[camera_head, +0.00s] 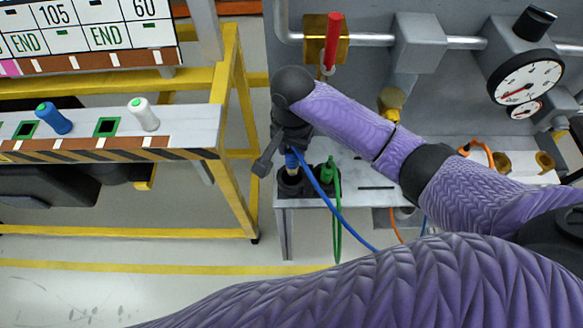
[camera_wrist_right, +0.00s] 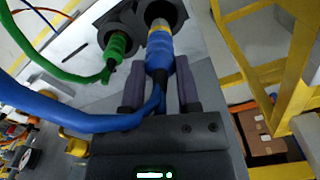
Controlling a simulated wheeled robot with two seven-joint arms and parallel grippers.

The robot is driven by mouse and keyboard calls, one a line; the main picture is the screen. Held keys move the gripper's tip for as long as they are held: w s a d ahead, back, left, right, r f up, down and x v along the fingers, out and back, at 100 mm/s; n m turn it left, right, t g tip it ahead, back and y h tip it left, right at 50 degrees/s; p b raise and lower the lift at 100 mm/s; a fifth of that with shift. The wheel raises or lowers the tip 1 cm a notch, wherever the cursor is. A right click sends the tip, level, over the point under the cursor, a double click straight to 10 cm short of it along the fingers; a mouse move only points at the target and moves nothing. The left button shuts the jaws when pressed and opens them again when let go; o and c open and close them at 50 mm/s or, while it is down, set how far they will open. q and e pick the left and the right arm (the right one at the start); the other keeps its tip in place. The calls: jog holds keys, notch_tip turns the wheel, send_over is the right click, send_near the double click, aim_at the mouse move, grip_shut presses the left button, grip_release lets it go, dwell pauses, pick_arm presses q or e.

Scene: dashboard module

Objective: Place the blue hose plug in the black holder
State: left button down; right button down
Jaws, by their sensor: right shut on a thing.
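The blue hose plug (camera_wrist_right: 158,55) has a ribbed blue body with a yellow band and a metal tip. My right gripper (camera_wrist_right: 161,78) is shut on it, a finger on each side. The plug (camera_head: 291,161) also shows under the right gripper (camera_head: 288,146) in the head view, partly hidden. The black holder (camera_head: 289,184) stands at the left end of the grey shelf. In the right wrist view the plug's metal tip is at the opening of the black holder (camera_wrist_right: 160,9); I cannot tell how deep it sits. My left gripper is not in view.
A green hose plug (camera_head: 327,172) sits upright in the neighbouring black holder. The blue hose (camera_head: 337,208) trails down right from its plug. A red-handled valve (camera_head: 333,40) and pipes stand behind. A yellow-framed panel with blue and white knobs (camera_head: 143,113) is at left.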

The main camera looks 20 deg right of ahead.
aim_at(292, 164)
notch_tip(292, 164, down, 2)
jog(key=shift+f, duration=0.1)
notch_tip(292, 164, down, 4)
jog(key=shift+f+b, duration=0.1)
jog(key=shift+b, duration=1.1)
jog(key=c, duration=0.7)
grip_release()
jog(key=o, duration=0.4)
jog(key=shift+r, duration=0.2)
notch_tip(292, 164, up, 12)
jog(key=p, duration=0.5)
jog(key=shift+f, duration=0.25)
jog(key=shift+r, duration=0.25)
